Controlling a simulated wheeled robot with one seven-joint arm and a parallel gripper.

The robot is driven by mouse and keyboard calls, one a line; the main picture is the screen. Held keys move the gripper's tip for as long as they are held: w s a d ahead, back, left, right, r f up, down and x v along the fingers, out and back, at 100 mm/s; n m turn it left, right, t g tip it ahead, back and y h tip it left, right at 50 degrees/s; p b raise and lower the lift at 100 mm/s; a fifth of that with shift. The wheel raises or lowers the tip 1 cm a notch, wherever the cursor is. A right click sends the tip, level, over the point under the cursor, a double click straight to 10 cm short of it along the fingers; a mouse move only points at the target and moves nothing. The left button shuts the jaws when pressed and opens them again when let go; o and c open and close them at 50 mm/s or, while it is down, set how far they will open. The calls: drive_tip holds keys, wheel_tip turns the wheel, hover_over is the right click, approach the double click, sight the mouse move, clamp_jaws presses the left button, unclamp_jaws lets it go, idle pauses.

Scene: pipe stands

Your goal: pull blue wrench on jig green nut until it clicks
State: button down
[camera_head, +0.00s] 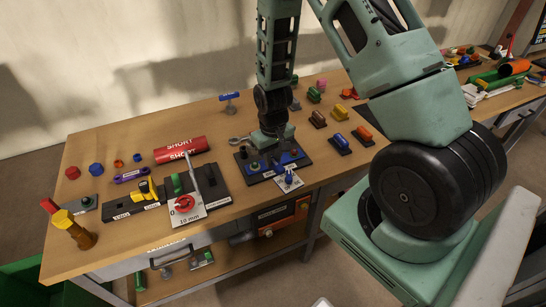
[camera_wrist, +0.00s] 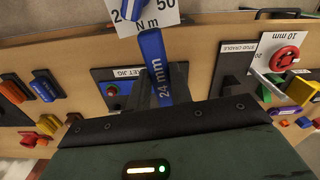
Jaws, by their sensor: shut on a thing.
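The blue wrench (camera_wrist: 153,62), marked "24 mm", runs up from my gripper in the wrist view. My gripper (camera_wrist: 158,98) is shut on it; the dark fingers show on both sides of the wrench. In the head view my gripper (camera_head: 272,139) is down at the black jig (camera_head: 245,177) on the table. The jig also shows in the wrist view, with its label partly covered (camera_wrist: 130,72). A green nut (camera_head: 255,166) shows on the jig's left side. The wrench's far end and its seat on a nut are hidden.
A torque card (camera_head: 289,182) with a blue pointer stands at the jig's front edge. To the left are a stud cradle with a red wheel (camera_head: 184,203) and a red "SHORT" pipe (camera_head: 181,149). Several coloured parts (camera_head: 340,112) lie to the right.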

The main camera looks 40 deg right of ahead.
idle(0.3)
wheel_tip(320, 180, down, 5)
drive_tip(key=b, duration=0.4)
drive_tip(key=c, duration=2)
unclamp_jaws()
clamp_jaws()
